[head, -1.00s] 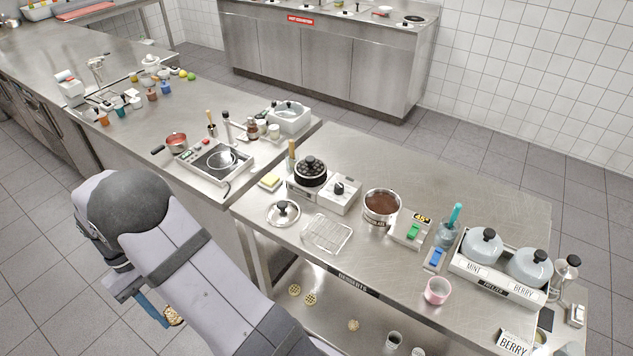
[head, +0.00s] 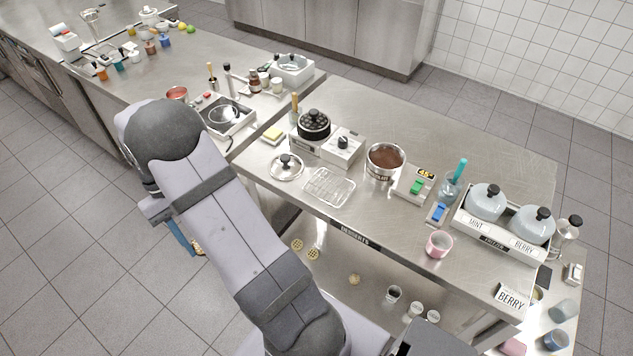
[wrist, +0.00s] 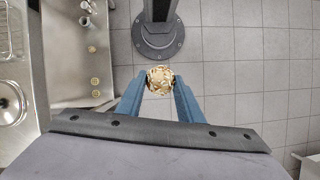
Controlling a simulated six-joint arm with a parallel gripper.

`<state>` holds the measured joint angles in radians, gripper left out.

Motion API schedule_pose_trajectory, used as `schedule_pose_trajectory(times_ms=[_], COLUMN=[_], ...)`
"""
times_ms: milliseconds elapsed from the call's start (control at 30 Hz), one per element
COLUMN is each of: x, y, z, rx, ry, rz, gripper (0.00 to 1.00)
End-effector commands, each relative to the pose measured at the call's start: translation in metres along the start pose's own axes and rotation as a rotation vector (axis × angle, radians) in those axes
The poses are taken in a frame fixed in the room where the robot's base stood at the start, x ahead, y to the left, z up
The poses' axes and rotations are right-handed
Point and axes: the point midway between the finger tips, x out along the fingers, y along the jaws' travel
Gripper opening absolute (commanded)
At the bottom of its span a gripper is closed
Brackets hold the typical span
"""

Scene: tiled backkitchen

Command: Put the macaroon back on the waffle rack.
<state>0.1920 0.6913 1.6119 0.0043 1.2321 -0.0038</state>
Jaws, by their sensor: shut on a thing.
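My gripper (wrist: 160,84) is shut on the macaroon (wrist: 160,78), a round, golden, flaky lump between the two blue fingers in the wrist view. It is held over the tiled floor, beside the dessert table. In the head view my arm hides most of the gripper (head: 184,240), and only a sliver of the macaroon (head: 198,248) shows. The waffle rack (head: 329,187), a wire rack with nothing seen on it, lies on the dessert table near its front left edge. Part of it also shows at the left edge of the wrist view (wrist: 5,42).
Near the rack are a glass lid (head: 287,168), a waffle iron (head: 314,125) and a chocolate pot (head: 385,160). Waffles (head: 313,254) lie on the lower shelf. Bare tabletop lies right of the rack. The table's front edge runs between my gripper and the rack.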

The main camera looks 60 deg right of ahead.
Motion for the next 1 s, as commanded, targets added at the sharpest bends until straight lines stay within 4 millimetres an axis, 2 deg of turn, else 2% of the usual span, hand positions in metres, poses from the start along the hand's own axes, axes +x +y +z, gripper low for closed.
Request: schedule_pose_trajectory(times_ms=[33, 267, 500, 600, 733, 1000], x=[0.003, 0.002, 0.002, 0.002, -0.004, -0.023], y=[0.021, 0.119, 0.225, 0.263, 0.303, 0.342], z=[-0.003, 0.003, 0.034, 0.05, 0.069, 0.079], rx=[0.053, 0.283, 0.45, 0.446, 0.336, -0.075], ry=[0.002, 0.004, 0.004, 0.003, 0.001, -0.002], rz=[-0.022, -0.116, -0.184, -0.183, -0.136, 0.037], gripper=[0.12, 0.12, 0.12, 0.12, 0.12, 0.12])
